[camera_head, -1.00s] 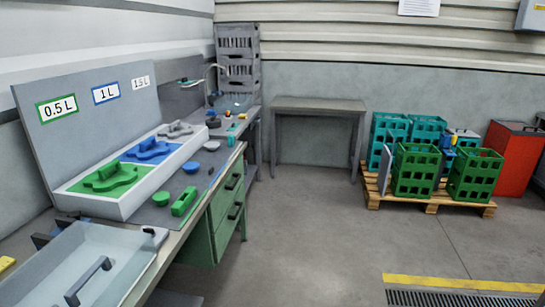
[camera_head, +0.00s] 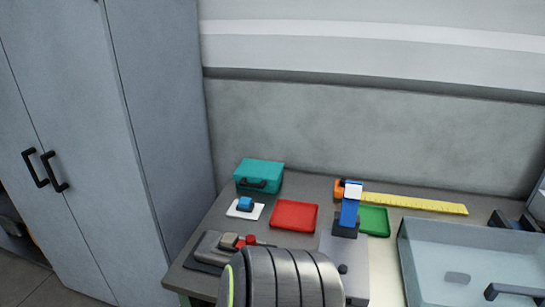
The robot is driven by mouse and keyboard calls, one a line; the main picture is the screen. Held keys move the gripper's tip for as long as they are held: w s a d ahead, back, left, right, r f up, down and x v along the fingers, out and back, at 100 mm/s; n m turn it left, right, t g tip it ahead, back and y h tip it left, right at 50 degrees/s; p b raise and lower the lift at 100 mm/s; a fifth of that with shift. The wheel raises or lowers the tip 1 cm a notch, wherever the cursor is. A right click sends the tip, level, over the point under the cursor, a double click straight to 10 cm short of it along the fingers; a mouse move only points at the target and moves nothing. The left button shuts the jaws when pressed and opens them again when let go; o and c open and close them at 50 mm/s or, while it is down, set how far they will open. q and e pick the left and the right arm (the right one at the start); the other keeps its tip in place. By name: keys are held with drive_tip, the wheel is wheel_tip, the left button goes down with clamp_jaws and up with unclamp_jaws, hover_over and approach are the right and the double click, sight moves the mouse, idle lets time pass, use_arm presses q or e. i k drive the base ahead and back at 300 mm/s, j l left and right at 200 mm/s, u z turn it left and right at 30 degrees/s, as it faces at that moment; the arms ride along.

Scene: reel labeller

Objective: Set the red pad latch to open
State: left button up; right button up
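A low grey device (camera_head: 216,250) sits at the front left of the bench. It has a beige block (camera_head: 229,240) and a small red part (camera_head: 250,240) on top. This red part may be the pad latch, but it is too small to tell whether it is open or closed. A flat red tray (camera_head: 294,216) lies behind it. A large ribbed dark grey body (camera_head: 290,278) in the foreground hides the bench's front and part of the device's right side. Neither of my grippers is in view.
A teal case (camera_head: 259,176), a blue block on a white pad (camera_head: 245,207), an upright blue device (camera_head: 348,212), a green tray (camera_head: 374,221) and a yellow ruler (camera_head: 415,203) are on the bench. A clear bin (camera_head: 470,255) stands right, a grey cabinet (camera_head: 90,130) left.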

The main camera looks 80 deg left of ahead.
sight(250, 240)
drive_tip(key=j+u, duration=0.1)
drive_tip(key=u, duration=2.75)
